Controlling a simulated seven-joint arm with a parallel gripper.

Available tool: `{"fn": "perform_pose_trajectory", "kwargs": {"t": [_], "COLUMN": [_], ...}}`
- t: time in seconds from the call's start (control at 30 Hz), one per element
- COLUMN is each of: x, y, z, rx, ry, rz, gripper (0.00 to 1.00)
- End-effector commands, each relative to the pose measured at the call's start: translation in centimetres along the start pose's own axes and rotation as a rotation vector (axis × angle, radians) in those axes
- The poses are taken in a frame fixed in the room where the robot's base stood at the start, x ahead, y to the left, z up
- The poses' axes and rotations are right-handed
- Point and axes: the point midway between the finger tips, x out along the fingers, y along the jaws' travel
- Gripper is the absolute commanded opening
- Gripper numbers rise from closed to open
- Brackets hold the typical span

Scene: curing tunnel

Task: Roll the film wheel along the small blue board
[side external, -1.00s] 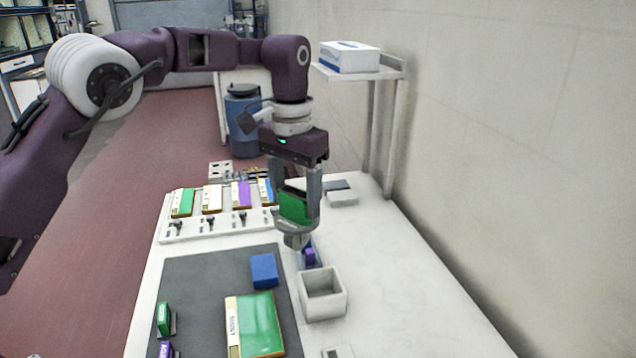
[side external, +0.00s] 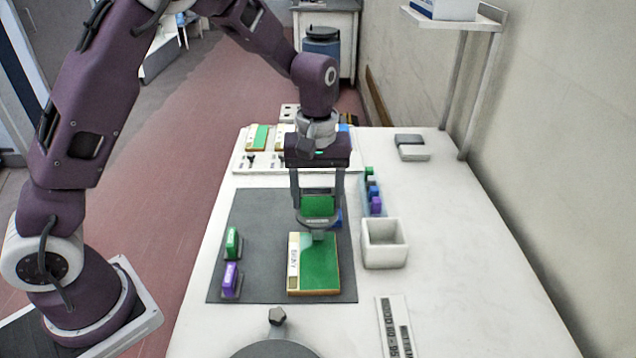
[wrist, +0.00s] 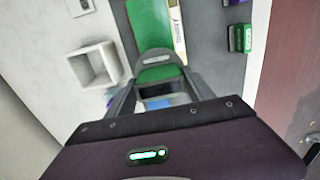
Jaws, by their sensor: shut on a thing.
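My gripper (side external: 318,214) is shut on a green-bodied tool with a grey rounded lower end, seemingly the film wheel (side external: 318,206). It is upright over the far part of the large green board (side external: 320,268), which has a cream labelled strip on its left. I cannot tell whether its lower end touches that board. The small blue board (side external: 339,216) lies behind my right finger, mostly hidden. In the wrist view the green tool (wrist: 160,74) sits between my fingers, with a bluish patch (wrist: 160,99) below it.
An open white box (side external: 384,255) stands right of the dark mat (side external: 265,215). Behind it is a row of small coloured pieces (side external: 374,190). Green (side external: 232,243) and purple (side external: 230,278) labelled blocks stand on the mat's left. A board rack (side external: 260,162) is at the back.

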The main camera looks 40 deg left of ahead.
Motion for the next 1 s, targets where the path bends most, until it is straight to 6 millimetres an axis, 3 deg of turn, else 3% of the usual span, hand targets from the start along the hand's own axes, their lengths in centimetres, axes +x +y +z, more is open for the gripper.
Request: {"fn": "perform_pose_trajectory", "kwargs": {"t": [1.0], "x": [0.70], "y": [0.01], "z": [-0.02], "rx": [0.000], "ry": [0.000], "rz": [0.000], "gripper": [0.13]}}
